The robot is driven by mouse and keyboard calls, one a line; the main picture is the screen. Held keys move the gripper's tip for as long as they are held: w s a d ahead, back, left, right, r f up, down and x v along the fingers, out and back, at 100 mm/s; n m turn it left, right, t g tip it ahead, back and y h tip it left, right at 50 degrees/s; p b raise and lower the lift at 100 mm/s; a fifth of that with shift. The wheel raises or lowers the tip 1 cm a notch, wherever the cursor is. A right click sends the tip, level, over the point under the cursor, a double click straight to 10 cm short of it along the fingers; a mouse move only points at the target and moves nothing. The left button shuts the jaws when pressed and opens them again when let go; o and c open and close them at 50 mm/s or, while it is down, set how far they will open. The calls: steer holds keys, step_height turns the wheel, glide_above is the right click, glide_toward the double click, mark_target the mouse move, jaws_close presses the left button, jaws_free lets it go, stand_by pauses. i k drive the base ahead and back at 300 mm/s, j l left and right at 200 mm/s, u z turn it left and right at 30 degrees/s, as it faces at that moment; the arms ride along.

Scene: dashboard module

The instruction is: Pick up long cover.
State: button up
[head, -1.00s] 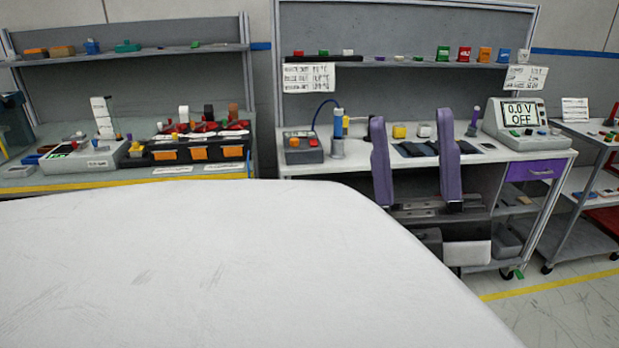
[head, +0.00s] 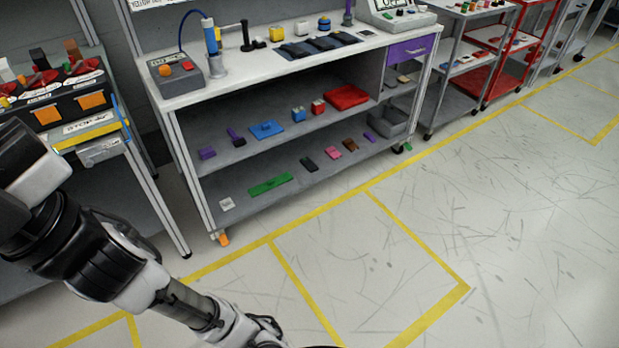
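No object in the head view can be identified for sure as the long cover. A long, flat green piece (head: 270,184) lies on the lowest shelf of the middle workbench and is the longest loose piece there. Long dark pieces (head: 320,44) lie side by side on a dark mat on the benchtop. My arm crosses the lower left of the view, well in front of the workbench. My gripper is not in view, so its fingers and anything in them are hidden.
The workbench top (head: 240,72) carries a grey button box (head: 176,74) and a blue tool on a stand (head: 212,38). Carts stand at right. The floor (head: 480,220) is clear.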

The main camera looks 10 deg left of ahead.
mark_target(257, 191)
steer(key=u, duration=0.45)
steer(key=i+l+z, duration=0.15)
steer(key=i+l, duration=1.5)
steer(key=i+j, duration=0.25)
steer(key=i, duration=0.2)
steer(key=i+j, duration=0.3)
steer(key=i, duration=0.2)
